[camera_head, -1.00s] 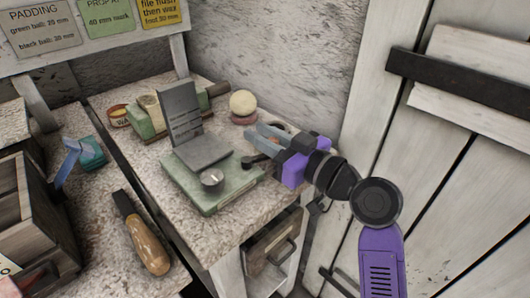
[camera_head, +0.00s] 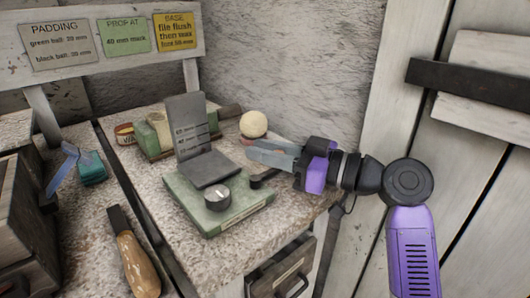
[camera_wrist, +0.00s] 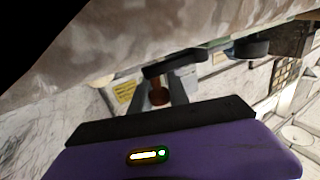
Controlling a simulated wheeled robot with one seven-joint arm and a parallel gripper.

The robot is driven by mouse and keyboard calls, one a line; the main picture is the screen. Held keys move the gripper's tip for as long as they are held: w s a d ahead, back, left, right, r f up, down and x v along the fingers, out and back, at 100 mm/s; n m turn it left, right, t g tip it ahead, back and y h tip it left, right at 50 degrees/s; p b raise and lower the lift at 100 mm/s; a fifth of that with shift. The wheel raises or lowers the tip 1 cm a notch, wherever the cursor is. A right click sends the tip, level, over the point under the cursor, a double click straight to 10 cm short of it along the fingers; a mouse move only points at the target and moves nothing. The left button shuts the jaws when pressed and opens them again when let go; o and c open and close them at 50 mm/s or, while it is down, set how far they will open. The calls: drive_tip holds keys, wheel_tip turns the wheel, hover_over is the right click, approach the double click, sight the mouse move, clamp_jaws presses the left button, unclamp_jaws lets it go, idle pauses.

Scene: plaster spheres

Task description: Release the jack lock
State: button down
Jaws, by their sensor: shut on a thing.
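The jack has a green base (camera_head: 218,205) on the stone bench top, with an upright grey marked plate (camera_head: 190,127), a flat grey plate and a round dial knob (camera_head: 217,194). A small black lock lever (camera_head: 262,178) sits at the right side of the base. In the wrist view, a dark bar, seemingly the lever (camera_wrist: 174,63), crosses the fingertips (camera_wrist: 160,84). The jaws are shut on it; the exact contact is partly hidden.
Behind the jack are a green block (camera_head: 155,137), a pale ball (camera_head: 253,124) and a small tin (camera_head: 125,134). A wooden-handled tool (camera_head: 138,262) lies at front left. A white plank wall stands right of my arm. A drawer (camera_head: 283,278) is below.

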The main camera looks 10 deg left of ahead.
drive_tip(key=c, duration=1.3)
unclamp_jaws()
drive_tip(key=shift+p+v, duration=0.6)
drive_tip(key=shift+v, duration=3.25)
